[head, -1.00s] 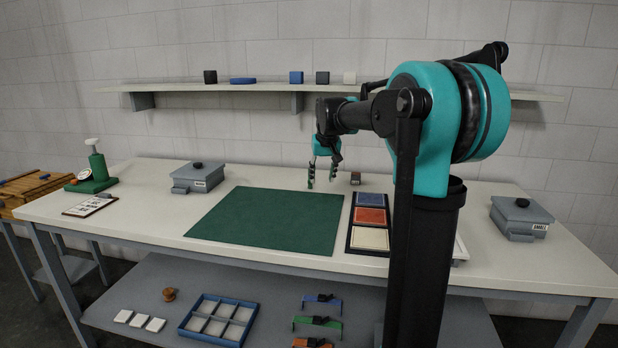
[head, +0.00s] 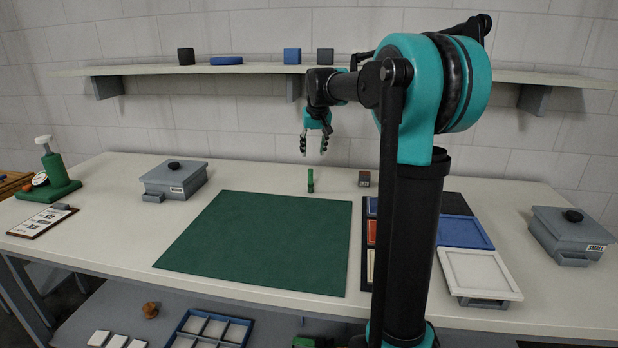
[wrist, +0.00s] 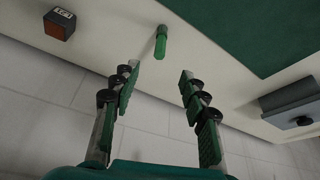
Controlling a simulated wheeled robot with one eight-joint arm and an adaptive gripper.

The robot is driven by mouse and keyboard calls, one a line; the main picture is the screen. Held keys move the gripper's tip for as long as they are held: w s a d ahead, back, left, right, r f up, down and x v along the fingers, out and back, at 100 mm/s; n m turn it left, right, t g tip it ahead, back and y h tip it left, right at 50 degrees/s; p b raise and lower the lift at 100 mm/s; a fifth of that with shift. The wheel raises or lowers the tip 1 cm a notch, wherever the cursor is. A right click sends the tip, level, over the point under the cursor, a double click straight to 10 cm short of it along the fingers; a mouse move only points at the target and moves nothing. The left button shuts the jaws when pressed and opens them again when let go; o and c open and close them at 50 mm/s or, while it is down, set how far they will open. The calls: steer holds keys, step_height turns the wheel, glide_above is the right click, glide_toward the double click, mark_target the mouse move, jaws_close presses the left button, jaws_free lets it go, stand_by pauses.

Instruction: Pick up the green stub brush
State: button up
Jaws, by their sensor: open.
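The green stub brush (head: 310,180) stands upright on the pale bench top, just behind the green mat (head: 255,240). In the wrist view the brush (wrist: 161,42) appears as a small green cylinder beyond the fingertips, roughly centred between them. My gripper (head: 314,147) hangs above the bench by the back wall, its fingers pointing down, apart from the brush. Both fingers show in the wrist view, spread wide with nothing between them; there my gripper (wrist: 158,74) is open and empty.
A small dark labelled block (head: 364,179) stands to the right of the brush. Lidded grey boxes (head: 174,180) (head: 568,235) sit left and right. Trays (head: 478,272) lie at the right, partly behind my arm. A wall shelf (head: 240,68) runs above.

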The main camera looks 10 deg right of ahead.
mark_target(311, 170)
steer(key=x, duration=1)
steer(key=shift+w+f, duration=0.2)
steer(key=shift+f, duration=0.05)
steer(key=shift+s+x, duration=0.15)
steer(key=shift+x, duration=1.45)
steer(key=shift+s+x, duration=0.1)
steer(key=shift+x, duration=1.5)
steer(key=shift+f, duration=0.1)
steer(key=shift+c, duration=0.2)
jaws_close()
